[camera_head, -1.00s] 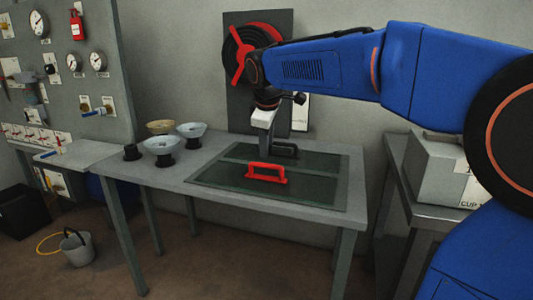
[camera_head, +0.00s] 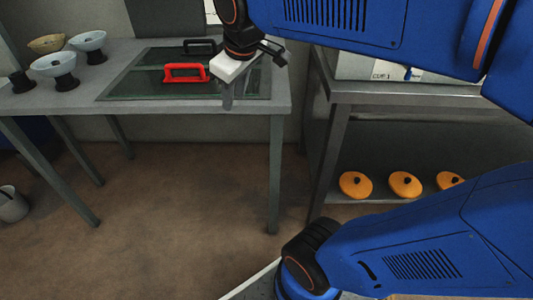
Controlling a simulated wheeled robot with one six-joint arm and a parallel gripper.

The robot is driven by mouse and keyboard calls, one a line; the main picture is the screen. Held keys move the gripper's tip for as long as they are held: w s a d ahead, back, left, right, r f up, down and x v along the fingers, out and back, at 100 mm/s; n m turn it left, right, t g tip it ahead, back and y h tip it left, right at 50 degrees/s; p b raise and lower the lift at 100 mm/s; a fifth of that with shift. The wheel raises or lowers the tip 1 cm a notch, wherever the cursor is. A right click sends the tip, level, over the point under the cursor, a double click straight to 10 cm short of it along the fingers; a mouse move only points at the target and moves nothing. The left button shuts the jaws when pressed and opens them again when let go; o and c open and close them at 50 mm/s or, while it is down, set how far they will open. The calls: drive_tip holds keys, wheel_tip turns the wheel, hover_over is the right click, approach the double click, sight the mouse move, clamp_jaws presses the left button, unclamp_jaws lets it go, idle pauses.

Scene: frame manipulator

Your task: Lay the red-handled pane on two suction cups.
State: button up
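The red handle (camera_head: 184,73) stands on a dark glass pane (camera_head: 140,90) lying flat on the grey table. A black-handled pane (camera_head: 160,56) lies just behind it. My gripper (camera_head: 228,98) points down at the right of the red handle, apart from it in the picture. Its fingers show nearly edge-on, so I cannot tell whether they are open; nothing shows between them. Two pale blue cups on black bases (camera_head: 54,66) (camera_head: 89,44) and a tan one (camera_head: 47,44) stand mouth up at the table's left. I cannot confirm which are suction cups.
A metal bench (camera_head: 390,93) stands to the right, with a pale box (camera_head: 358,66) marked "CUP" on top. Several orange discs with black knobs (camera_head: 405,185) sit on its lower shelf. A bucket (camera_head: 12,203) is on the floor at left. The floor before the table is clear.

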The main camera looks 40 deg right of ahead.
drive_tip(key=shift+o, duration=0.5)
drive_tip(key=s+f+m, duration=0.4)
drive_tip(key=s+f, duration=0.7)
drive_tip(key=s, duration=0.1)
drive_tip(key=shift+s+d+m+y, duration=0.3)
drive_tip(key=shift+d, duration=0.1)
drive_tip(key=w+a+r+n+h, duration=0.1)
drive_tip(key=w+a+r+n, duration=0.25)
drive_tip(key=w+r, duration=0.6)
drive_tip(key=w+a+r+n+g+h, duration=0.15)
drive_tip(key=w+r+n, duration=0.25)
drive_tip(key=w+r, duration=0.55)
drive_tip(key=w+a+r+n+t, duration=0.1)
drive_tip(key=w+a+r+n, duration=0.4)
drive_tip(key=w, duration=0.8)
drive_tip(key=m, duration=0.2)
approach(183, 65)
drive_tip(key=shift+g, duration=0.25)
drive_tip(key=x, duration=0.5)
drive_tip(key=shift+w+a+f, duration=0.1)
drive_tip(key=shift+a+f, duration=0.05)
drive_tip(key=shift+f, duration=0.1)
drive_tip(key=shift+w+d+x, duration=0.1)
drive_tip(key=shift+w+x, duration=0.1)
drive_tip(key=shift+x, duration=1.15)
drive_tip(key=shift+w+d+x, duration=0.1)
drive_tip(key=shift+w+x, duration=0.1)
drive_tip(key=shift+x, duration=1.15)
drive_tip(key=shift+r, duration=0.25)
clamp_jaws()
